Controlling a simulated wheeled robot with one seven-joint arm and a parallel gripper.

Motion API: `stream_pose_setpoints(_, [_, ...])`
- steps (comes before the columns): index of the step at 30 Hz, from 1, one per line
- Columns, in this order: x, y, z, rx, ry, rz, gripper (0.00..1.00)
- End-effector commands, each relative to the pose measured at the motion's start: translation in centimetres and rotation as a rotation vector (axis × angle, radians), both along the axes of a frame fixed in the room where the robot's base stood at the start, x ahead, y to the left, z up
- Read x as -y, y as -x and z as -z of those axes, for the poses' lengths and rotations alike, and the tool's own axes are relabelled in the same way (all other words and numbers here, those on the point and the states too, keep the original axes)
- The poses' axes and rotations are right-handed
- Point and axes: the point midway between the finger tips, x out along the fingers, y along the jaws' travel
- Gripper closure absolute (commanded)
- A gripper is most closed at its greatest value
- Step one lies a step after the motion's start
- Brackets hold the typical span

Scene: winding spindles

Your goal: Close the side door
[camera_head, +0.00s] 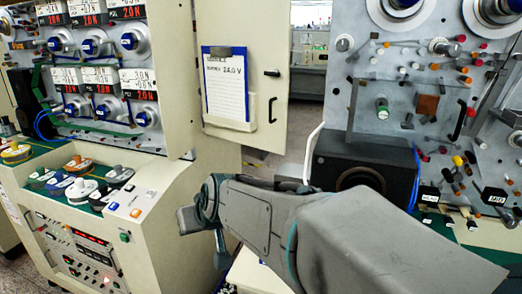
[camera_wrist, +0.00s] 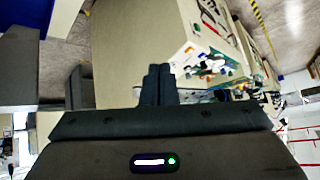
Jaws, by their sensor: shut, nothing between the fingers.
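The side door (camera_head: 265,62) is a beige upright panel in the middle of the head view. It stands open, swung out from the left machine, with a gap behind its right edge. It bears a clipboard with a paper sheet (camera_head: 225,85), a black latch (camera_head: 272,73) and a black handle (camera_head: 272,109). My gripper (camera_wrist: 157,85) is shut and empty in the wrist view. A broad beige surface (camera_wrist: 125,50) lies beyond its fingertips; I cannot tell whether it is the door or whether they touch. In the head view my arm reaches left below the door; the fingertips are not clear there.
The left winding machine (camera_head: 165,190) has a sloping control panel close to my wrist. A second machine panel (camera_head: 400,90) with pegs and spools stands at the right, with a black speaker-like box (camera_head: 365,165) beneath. Shelves (camera_head: 310,45) show through the gap.

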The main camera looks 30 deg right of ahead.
Motion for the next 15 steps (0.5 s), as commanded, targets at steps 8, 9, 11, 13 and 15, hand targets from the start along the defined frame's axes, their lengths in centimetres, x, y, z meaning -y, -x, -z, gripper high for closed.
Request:
stream_pose_setpoints(8, [6.3, -14.6, -2.6, 0.397, 0.025, 0.257, 1.0])
stream_pose_setpoints(9, [7.6, -16.2, -2.8, 0.445, 0.044, 0.306, 1.0])
stream_pose_setpoints(11, [9.7, -18.3, -2.9, 0.511, 0.081, 0.386, 1.0])
stream_pose_setpoints(13, [12.6, -20.2, -2.7, 0.577, 0.136, 0.491, 1.0])
stream_pose_setpoints(15, [15.4, -21.5, -2.2, 0.628, 0.201, 0.601, 1.0])
